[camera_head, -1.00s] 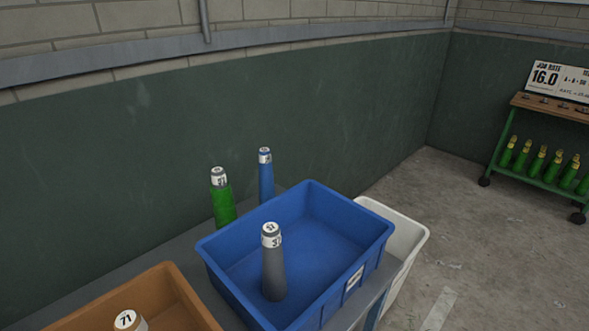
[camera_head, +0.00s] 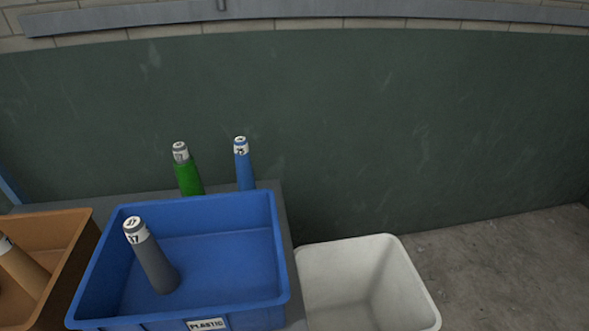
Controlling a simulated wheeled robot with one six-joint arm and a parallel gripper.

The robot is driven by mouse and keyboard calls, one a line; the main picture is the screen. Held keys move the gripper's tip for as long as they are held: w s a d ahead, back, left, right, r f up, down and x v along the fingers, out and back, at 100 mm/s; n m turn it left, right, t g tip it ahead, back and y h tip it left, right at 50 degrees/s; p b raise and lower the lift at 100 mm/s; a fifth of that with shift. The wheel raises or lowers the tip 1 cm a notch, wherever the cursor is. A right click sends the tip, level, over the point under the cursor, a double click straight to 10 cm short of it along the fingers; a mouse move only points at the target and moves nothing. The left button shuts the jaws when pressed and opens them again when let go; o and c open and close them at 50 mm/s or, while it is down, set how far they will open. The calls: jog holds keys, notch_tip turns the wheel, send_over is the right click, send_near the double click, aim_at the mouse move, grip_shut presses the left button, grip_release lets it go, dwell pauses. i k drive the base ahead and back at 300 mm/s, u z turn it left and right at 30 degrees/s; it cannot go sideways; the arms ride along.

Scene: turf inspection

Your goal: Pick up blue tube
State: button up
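The blue tube (camera_head: 243,165) stands upright at the back of the grey table, behind the right rear part of the blue bin. It has a white label band and a capped top, and its foot is hidden by the bin's rim. A green tube (camera_head: 188,174) stands to its left, also behind the bin. The blue bin (camera_head: 190,315) has a label reading PLASTIC and holds a grey tube (camera_head: 153,262). My gripper is not in view.
An orange-brown bin (camera_head: 62,222) with a brown tube (camera_head: 22,268) in it is at the left. An empty-looking white bin (camera_head: 372,258) stands at the right of the table (camera_head: 287,223). A dark green wall (camera_head: 400,130) rises close behind the tubes. Bare floor (camera_head: 510,275) lies at the right.

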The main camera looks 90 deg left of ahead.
aim_at(245, 179)
jog(key=i, duration=0.45)
jog(key=u, duration=3.25)
jog(key=i, duration=0.5)
